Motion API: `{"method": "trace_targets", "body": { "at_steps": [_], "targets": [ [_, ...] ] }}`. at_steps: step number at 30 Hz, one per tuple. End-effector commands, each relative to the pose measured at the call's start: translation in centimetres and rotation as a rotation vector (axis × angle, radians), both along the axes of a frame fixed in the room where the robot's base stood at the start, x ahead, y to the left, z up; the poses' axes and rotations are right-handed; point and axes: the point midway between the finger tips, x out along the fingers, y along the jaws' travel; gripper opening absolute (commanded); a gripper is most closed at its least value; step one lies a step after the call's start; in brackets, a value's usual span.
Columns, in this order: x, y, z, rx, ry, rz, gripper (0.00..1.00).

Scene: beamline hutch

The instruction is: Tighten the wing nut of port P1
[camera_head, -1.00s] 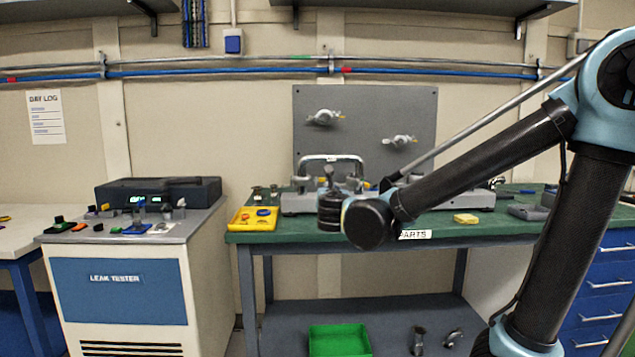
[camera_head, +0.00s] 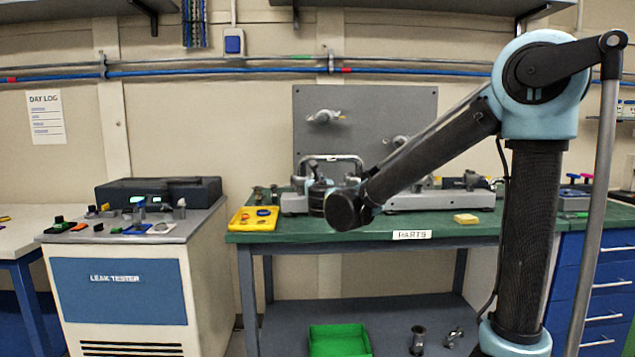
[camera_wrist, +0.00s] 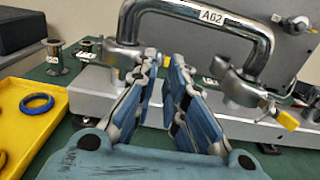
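A bent metal tube tagged A62 (camera_wrist: 210,16) arches across the top of the wrist view, with its lower ends at clamped fittings on a grey block (camera_wrist: 90,92). The right-hand clamp has a yellow-tipped wing nut (camera_wrist: 288,120). The tube (camera_head: 333,158) also shows on the bench in the head view. My gripper (camera_wrist: 164,62) is open and empty, its blue fingers apart in front of the tube and block, left of that wing nut. In the head view my arm largely hides the gripper. No P1 label is readable, so I cannot tell which port is P1.
A yellow tray (camera_head: 240,222) with rings lies on the green bench (camera_head: 300,230), left of the block. A grey panel (camera_head: 365,105) with fittings stands behind. A yellow block (camera_head: 466,218) sits at the right front. A leak tester (camera_head: 118,290) stands left.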

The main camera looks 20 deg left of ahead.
Motion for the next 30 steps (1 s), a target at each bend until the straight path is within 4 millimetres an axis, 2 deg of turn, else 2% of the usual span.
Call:
{"method": "trace_targets", "body": {
  "at_steps": [6, 12, 23, 25, 30],
  "targets": [
    [3.4, 1.1, 0.0, 0.0, 0.0, -0.001, 0.12],
    [5.0, 1.7, 0.0, 0.0, 0.0, 0.0, 0.12],
    [5.5, 1.8, 0.0, 0.0, 0.0, 0.0, 0.12],
    [5.5, 1.8, 0.0, 0.0, 0.0, 0.0, 0.0],
    [5.4, 1.8, 0.0, 0.0, 0.0, 0.0, 0.0]
  ]
}}
